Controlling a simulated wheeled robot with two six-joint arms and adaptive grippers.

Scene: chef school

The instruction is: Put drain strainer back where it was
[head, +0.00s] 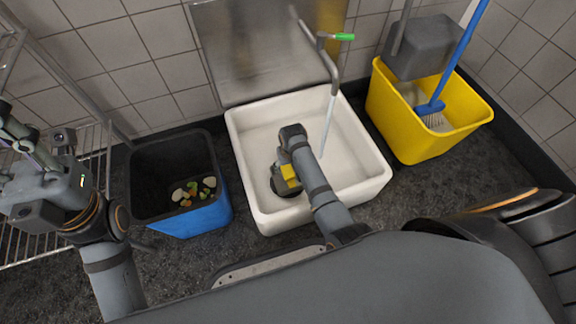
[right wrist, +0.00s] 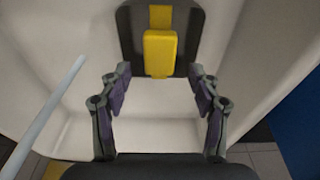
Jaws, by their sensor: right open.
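A dark grey piece with a bright yellow grip (right wrist: 160,52) lies inside the white sink basin (head: 243,125); I take it for the drain strainer. In the head view its yellow part (head: 290,173) and a dark edge show beside my right forearm. My right gripper (right wrist: 160,86) is open, its two fingers spread to either side just short of the piece, with nothing between the pads. In the head view the right gripper (head: 281,164) is low in the basin, partly hidden by my arm. My left gripper (head: 32,150) is at the left edge, away from the sink; its jaws are unclear.
A blue bin (head: 196,220) with food scraps stands left of the sink. A yellow bucket (head: 410,140) with a blue brush (head: 433,108) stands right. A tap and thin pipe (head: 330,80) hang over the basin. A wire rack (head: 90,150) is at far left.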

